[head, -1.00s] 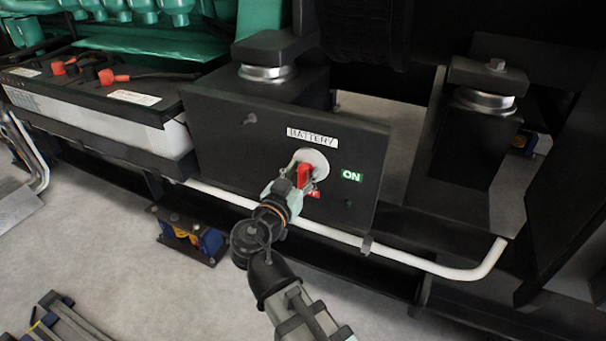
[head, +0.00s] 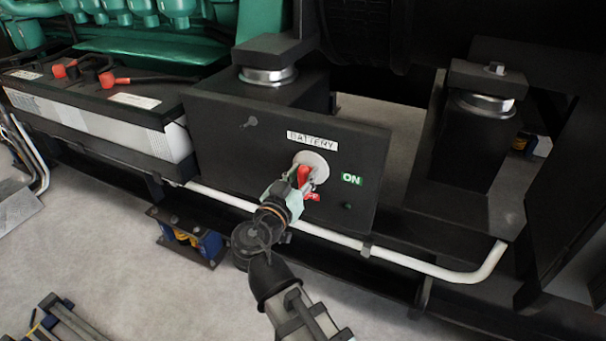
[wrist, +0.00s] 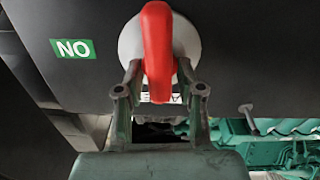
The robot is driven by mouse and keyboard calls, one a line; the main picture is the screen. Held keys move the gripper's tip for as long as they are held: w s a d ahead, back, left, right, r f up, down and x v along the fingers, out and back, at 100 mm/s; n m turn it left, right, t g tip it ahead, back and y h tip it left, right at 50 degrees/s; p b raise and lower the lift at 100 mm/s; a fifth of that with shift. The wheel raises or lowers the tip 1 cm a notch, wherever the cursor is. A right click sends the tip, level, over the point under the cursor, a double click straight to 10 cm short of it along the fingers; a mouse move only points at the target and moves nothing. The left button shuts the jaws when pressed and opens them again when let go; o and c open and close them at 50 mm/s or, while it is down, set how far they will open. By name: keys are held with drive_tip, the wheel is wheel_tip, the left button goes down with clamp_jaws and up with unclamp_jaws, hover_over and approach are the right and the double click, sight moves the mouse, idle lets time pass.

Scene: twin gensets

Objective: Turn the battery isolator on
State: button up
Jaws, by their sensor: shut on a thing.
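The battery isolator has a red handle (head: 303,175) on a pale round plate (head: 320,161), mounted on a black panel (head: 235,140) under a BATTERY label. A green ON label (head: 352,179) is to its right, and a red OFF label (head: 312,197), partly hidden, is below. My gripper (head: 302,182) is at the handle, shut on it. In the wrist view the red handle (wrist: 158,45) stands upright between the two fingers (wrist: 160,82), and the green label (wrist: 73,48) appears upside down. The fingers hide part of the handle in the head view.
A white pipe (head: 420,262) runs along the frame below the panel. A battery (head: 100,110) with red terminal covers is at the left. A black mount (head: 470,140) stands to the right. The grey floor in front is partly open.

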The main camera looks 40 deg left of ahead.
drive_tip(key=n+p, duration=0.1)
drive_tip(key=n, duration=0.3)
drive_tip(key=shift+a+p, duration=0.15)
drive_tip(key=shift+p, duration=0.2)
drive_tip(key=n+p, duration=0.2)
drive_tip(key=n, duration=0.2)
drive_tip(key=shift+a+n+p, duration=0.15)
drive_tip(key=shift+n+p, duration=0.15)
drive_tip(key=n+p, duration=0.3)
drive_tip(key=n, duration=0.2)
drive_tip(key=shift+f+p, duration=0.15)
drive_tip(key=shift+p, duration=0.2)
drive_tip(key=shift+f+n+p, duration=0.2)
drive_tip(key=shift+n+p, duration=0.75)
drive_tip(key=shift+n, duration=0.65)
drive_tip(key=o, duration=0.9)
drive_tip(key=shift+s, duration=0.15)
drive_tip(key=s, duration=0.4)
drive_tip(key=s+d, duration=0.1)
drive_tip(key=s, duration=0.2)
drive_tip(key=s+d, duration=0.1)
drive_tip(key=s, duration=0.3)
drive_tip(key=shift+s, duration=0.35)
